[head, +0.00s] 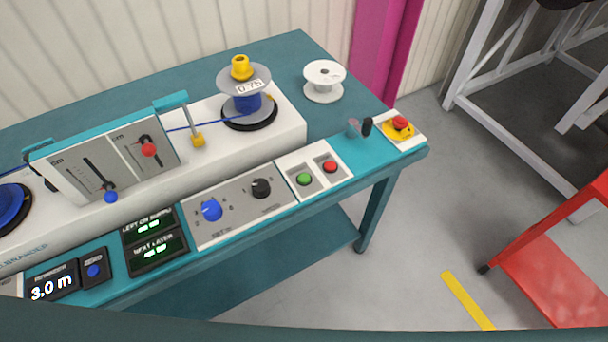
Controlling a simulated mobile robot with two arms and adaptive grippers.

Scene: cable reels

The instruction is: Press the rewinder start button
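The rewinder (262,137) is a white machine on a teal bench, with a control panel along its front edge. A round green button (304,179), which looks like the start button, sits on a light plate at the panel's right part. A red button (330,166) is just right of it on the same plate. Nothing covers either button. Whether the green button is pressed or lit cannot be told. Neither of my grippers shows in the head view.
A red emergency stop (400,122) on yellow and a small black lever (367,127) are right of the buttons. Blue (211,210) and black (261,188) knobs are left. A reel with blue cable (247,105) and an empty white spool (324,80) stand behind.

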